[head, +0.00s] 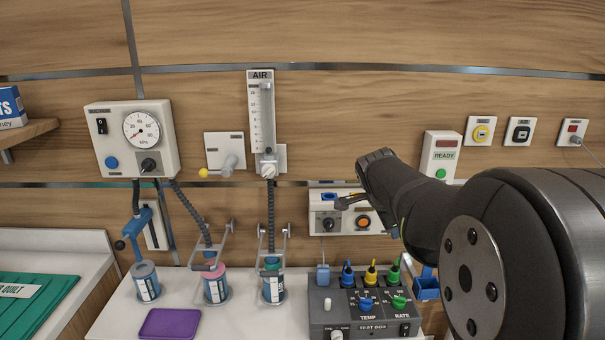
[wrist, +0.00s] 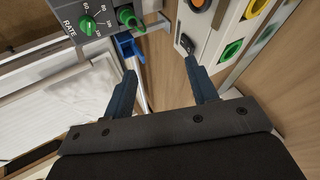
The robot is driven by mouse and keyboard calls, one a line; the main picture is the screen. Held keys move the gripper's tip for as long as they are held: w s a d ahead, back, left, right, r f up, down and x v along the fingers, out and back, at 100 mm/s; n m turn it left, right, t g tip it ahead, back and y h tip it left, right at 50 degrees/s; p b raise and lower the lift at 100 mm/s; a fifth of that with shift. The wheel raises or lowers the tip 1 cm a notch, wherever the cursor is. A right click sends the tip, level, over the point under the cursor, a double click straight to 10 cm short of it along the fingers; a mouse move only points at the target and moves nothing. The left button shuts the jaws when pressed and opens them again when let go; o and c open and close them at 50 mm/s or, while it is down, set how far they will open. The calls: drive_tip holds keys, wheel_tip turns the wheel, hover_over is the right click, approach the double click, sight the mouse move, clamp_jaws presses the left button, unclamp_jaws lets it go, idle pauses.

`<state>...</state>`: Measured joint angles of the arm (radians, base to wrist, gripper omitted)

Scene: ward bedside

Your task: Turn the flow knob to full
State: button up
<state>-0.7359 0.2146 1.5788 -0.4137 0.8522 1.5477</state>
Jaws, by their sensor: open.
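The air flowmeter (head: 262,115), a clear tube with a scale marked AIR, hangs on the wall. A pale knob (head: 268,170) sits at its foot; I cannot read a flow label on any knob. My gripper (head: 355,182) is to the right of the flowmeter, in front of a white wall unit (head: 318,212) with a black knob (head: 328,224) and an orange button (head: 362,222). In the wrist view my gripper (wrist: 160,70) is open and empty. The black knob (wrist: 186,42) shows just beyond its right fingertip; contact cannot be told.
The grey test box (head: 350,315) with TEMP and RATE knobs stands below my gripper. Several labelled jars (head: 146,283) stand to its left. A suction gauge box (head: 133,140) and a yellow-tipped lever (head: 225,166) are on the left wall.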

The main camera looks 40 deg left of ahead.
drive_tip(key=s+a+n+y, duration=0.5)
drive_tip(key=s+a+n, duration=0.3)
drive_tip(key=a, duration=0.3)
drive_tip(key=n+t+y, duration=0.6)
drive_tip(key=n+y, duration=0.1)
drive_tip(key=n, duration=1)
approach(270, 174)
drive_tip(key=x, duration=0.9)
drive_tip(key=shift+a+f, duration=0.1)
drive_tip(key=shift+f, duration=0.1)
drive_tip(key=shift+c, duration=0.4)
drive_tip(key=c, duration=0.9)
